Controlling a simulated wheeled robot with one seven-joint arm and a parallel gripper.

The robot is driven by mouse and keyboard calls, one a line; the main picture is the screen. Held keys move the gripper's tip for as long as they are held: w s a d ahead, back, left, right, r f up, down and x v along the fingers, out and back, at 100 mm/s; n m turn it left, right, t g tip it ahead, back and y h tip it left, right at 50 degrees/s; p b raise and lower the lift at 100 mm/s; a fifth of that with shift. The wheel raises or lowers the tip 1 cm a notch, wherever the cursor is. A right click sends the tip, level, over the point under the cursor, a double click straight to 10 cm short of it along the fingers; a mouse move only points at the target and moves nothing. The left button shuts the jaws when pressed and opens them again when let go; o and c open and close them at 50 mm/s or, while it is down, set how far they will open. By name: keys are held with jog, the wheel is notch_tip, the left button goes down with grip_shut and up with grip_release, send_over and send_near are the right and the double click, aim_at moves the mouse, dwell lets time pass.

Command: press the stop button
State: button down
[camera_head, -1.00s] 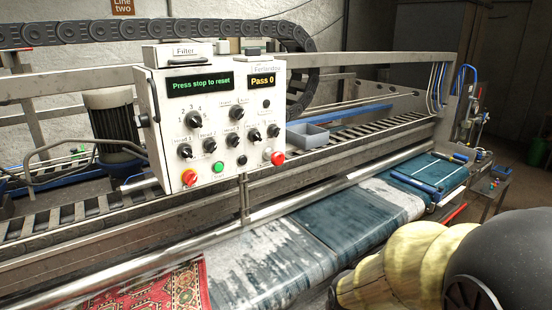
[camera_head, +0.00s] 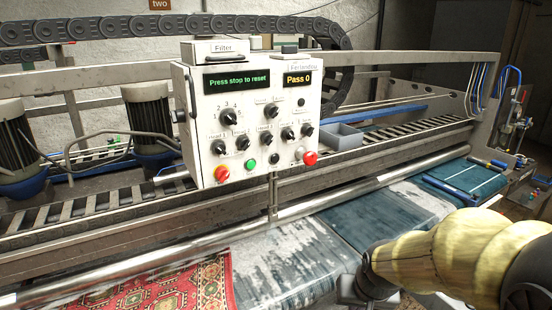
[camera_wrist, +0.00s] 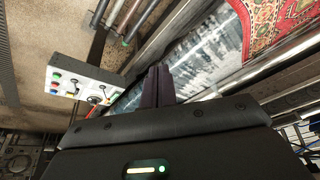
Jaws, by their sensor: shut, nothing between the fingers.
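The white control panel (camera_head: 250,120) stands on a post above the machine's rail. Its green display (camera_head: 237,80) reads "Press stop to reset". I cannot read which is labelled stop. My gripper (camera_wrist: 158,88) is shut and empty in the wrist view, its dark fingers together. In the head view, its grey end shows low at the right, below and apart from the panel.
A long metal rail (camera_head: 150,245) crosses below the panel. A grey tray (camera_head: 345,137) sits right of it. A white box with coloured buttons (camera_wrist: 78,84) shows in the wrist view.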

aim_at(275, 159)
jog(key=w+a+r+t+y, duration=0.1)
jog(key=w+a+r, duration=0.3)
jog(key=r, duration=0.3)
jog(key=w+a+r+t+y+p, duration=0.1)
jog(key=w+a+r, duration=0.3)
jog(key=w+r, duration=0.2)
jog(key=w+a+r+m+t+y+p, duration=0.1)
jog(key=w+a+r, duration=0.3)
jog(key=r, duration=0.4)
jog(key=shift+w+a+r+t+y, duration=0.15)
jog(key=shift+w+r+t+y, duration=0.25)
jog(key=shift+w, duration=0.5)
jog(key=shift+w, duration=0.1)
jog(key=shift+w+a+p, duration=0.8)
jog(key=shift+w+p, duration=0.2)
jog(key=shift+w, duration=0.2)
jog(key=shift+w+a+p, duration=0.85)
jog(key=shift+w+p, duration=0.15)
jog(key=shift+w, duration=0.15)
jog(key=shift+w+a+p, duration=0.8)
jog(key=shift+w+p, duration=0.2)
jog(key=shift+w, duration=0.2)
jog(key=shift+w+a, duration=0.2)
jog(key=shift+w, duration=0.15)
